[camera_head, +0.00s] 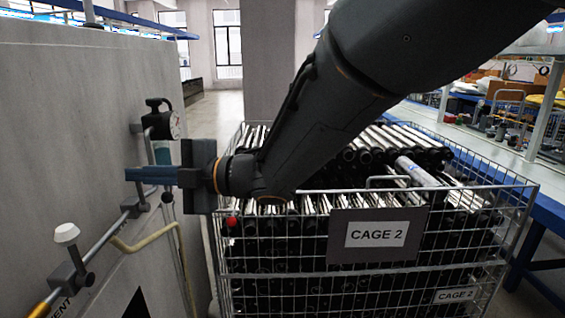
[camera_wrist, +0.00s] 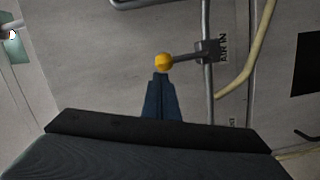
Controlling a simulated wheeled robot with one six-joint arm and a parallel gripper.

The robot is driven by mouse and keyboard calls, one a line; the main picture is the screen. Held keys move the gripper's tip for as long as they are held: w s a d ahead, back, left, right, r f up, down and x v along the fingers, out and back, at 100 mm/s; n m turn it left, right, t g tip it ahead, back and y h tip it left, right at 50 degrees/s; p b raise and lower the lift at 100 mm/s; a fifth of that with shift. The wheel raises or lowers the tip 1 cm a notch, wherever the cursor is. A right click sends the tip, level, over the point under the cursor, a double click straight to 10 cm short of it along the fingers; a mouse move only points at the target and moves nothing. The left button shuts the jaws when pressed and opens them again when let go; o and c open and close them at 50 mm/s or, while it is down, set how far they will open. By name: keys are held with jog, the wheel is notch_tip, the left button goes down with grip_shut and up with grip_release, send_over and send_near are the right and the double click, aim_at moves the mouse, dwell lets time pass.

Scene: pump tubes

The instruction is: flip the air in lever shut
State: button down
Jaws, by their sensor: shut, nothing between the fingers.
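The air in valve (camera_wrist: 207,50) sits on a grey pipe beside an "AIR IN" label in the wrist view. Its lever (camera_wrist: 186,58) ends in a yellow ball knob (camera_wrist: 163,62) and points left, crosswise to the pipe in the picture. My gripper (camera_wrist: 160,77) is shut and empty, its tips just below the knob; I cannot tell whether they touch. In the head view my gripper (camera_head: 130,174) reaches left toward the grey panel, and the yellow knob is hidden there.
A pressure gauge (camera_head: 176,124) stands just above my gripper in the head view. A white-knobbed vent lever (camera_head: 66,233) is lower left, and a yellow hose (camera_head: 150,236) loops below. A wire cage (camera_head: 478,260) of dark tubes stands close under my arm.

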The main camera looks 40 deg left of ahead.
jog(key=shift+w+a+r, duration=0.1)
jog(key=shift+w+a, duration=0.1)
jog(key=shift+w, duration=0.1)
dwell(0.4)
jog(key=shift+d, duration=0.1)
jog(key=w+d+r+b, duration=0.1)
jog(key=w+d+r, duration=0.1)
jog(key=d, duration=0.8)
jog(key=shift+w+d+b, duration=0.3)
jog(key=shift+w+d, duration=0.1)
jog(key=shift+w, duration=0.15)
jog(key=shift+r, duration=0.1)
